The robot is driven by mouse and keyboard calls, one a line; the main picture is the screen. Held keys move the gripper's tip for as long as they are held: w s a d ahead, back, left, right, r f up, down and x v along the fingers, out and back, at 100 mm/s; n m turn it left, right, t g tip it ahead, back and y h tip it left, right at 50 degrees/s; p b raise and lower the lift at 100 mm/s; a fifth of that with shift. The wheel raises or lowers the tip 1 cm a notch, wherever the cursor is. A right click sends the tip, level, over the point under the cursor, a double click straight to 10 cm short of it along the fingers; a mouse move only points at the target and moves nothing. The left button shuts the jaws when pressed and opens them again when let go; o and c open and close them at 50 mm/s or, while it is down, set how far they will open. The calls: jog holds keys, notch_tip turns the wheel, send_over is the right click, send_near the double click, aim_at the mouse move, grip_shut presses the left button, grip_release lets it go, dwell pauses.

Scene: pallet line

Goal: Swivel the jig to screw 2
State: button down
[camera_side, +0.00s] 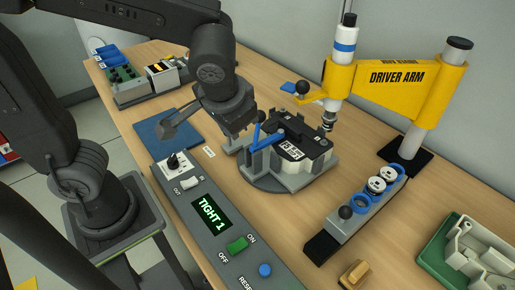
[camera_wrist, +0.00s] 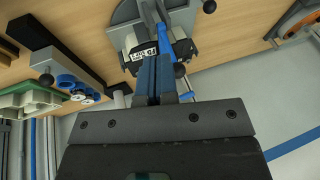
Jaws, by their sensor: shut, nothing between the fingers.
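The jig (camera_side: 272,185) is a grey round turntable with a black, white-labelled part (camera_side: 300,136) clamped on it.
A control panel (camera_side: 184,210) in front reads "TIGHT 1", with a green switch (camera_side: 237,244) and a blue button (camera_side: 265,270). A grey rack (camera_side: 345,225) with a ball knob stands right of the jig. A green tray (camera_side: 432,260) is at the right. A blue pad (camera_side: 150,134) lies left.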

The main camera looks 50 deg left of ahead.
aim_at(257, 152)
jog(key=w+d+f+t+y, duration=0.1)
jog(key=w+d+f+y, duration=0.2)
jog(key=d, duration=0.5)
jog(key=x, duration=0.4)
jog(key=a+r+x, duration=0.1)
jog(key=x, duration=0.3)
jog(key=a+x, duration=0.1)
jog(key=x, duration=0.3)
jog(key=shift+s+a+r, duration=0.1)
jog(key=shift+s+a, duration=0.05)
jog(key=shift+a, duration=0.4)
